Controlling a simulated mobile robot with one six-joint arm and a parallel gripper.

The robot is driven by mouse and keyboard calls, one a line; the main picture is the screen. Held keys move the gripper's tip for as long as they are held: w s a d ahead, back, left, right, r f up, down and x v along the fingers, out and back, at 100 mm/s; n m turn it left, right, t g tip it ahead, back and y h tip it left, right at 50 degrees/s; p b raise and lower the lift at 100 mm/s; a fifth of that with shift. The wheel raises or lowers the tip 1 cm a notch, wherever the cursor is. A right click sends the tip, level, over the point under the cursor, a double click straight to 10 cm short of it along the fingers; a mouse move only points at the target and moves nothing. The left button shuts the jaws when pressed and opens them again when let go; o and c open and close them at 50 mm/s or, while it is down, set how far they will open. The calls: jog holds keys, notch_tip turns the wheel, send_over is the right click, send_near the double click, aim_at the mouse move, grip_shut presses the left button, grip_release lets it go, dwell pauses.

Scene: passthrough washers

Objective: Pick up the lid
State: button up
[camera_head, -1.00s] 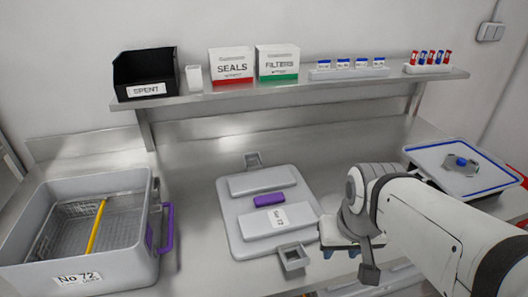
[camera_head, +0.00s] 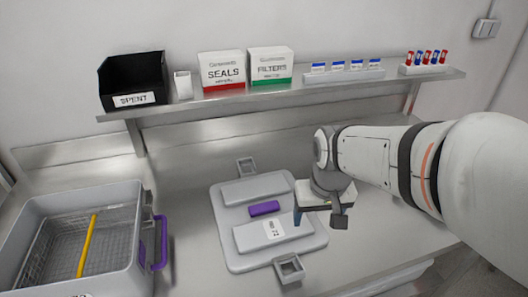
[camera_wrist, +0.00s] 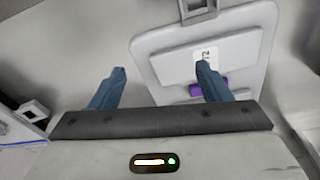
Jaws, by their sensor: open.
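The grey lid (camera_head: 240,259) lies flat on the steel bench, with two raised panels, a purple grip (camera_head: 264,208) in its middle and a white label (camera_head: 273,229). A grey loop shows at its far end and another at its near end. My gripper (camera_head: 318,213) is open and empty at the lid's right side, to the right of the purple grip. In the wrist view, the two blue fingers (camera_wrist: 160,75) are spread. One finger overlaps the lid (camera_wrist: 258,60) and partly covers the purple grip (camera_wrist: 194,91); the other is over bare bench.
A grey bin (camera_head: 142,215) with a wire basket, a yellow bar and a purple handle stands at the left. A shelf (camera_head: 200,105) behind holds a black SPENT bin (camera_head: 133,80), SEALS and FILTERS boxes and vial racks. Bench behind the lid is clear.

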aim_at(266, 210)
jog(key=o, duration=0.5)
jog(key=shift+n+g, duration=0.6)
jog(key=shift+n, duration=0.1)
jog(key=w+a+p, duration=0.1)
jog(key=w+a, duration=0.1)
jog(key=w+a+p, duration=0.1)
jog(key=w+a, duration=0.1)
jog(key=w, duration=0.1)
jog(key=w+a+p, duration=0.1)
jog(key=w+a, duration=0.1)
jog(key=w, duration=0.1)
jog(key=shift+a+f+p, duration=0.1)
jog(key=shift+a+p, duration=0.05)
jog(key=shift+p, duration=0.2)
jog(key=shift+c, duration=0.2)
jog(key=shift+o, duration=0.8)
jog(key=w+a+f+n+p, duration=0.1)
jog(key=w+a+f+p, duration=0.1)
jog(key=w+a+f, duration=0.1)
jog(key=shift+w+a+g, duration=0.3)
jog(key=shift+w+a, duration=0.1)
jog(key=shift+a, duration=0.45)
jog(key=shift+w+f+p, duration=0.15)
jog(key=shift+f+p, duration=0.35)
jog(key=shift+f, duration=1.55)
jog(key=shift+w+f+p, duration=0.15)
jog(key=shift+f+p, duration=0.35)
jog(key=shift+f, duration=1.5)
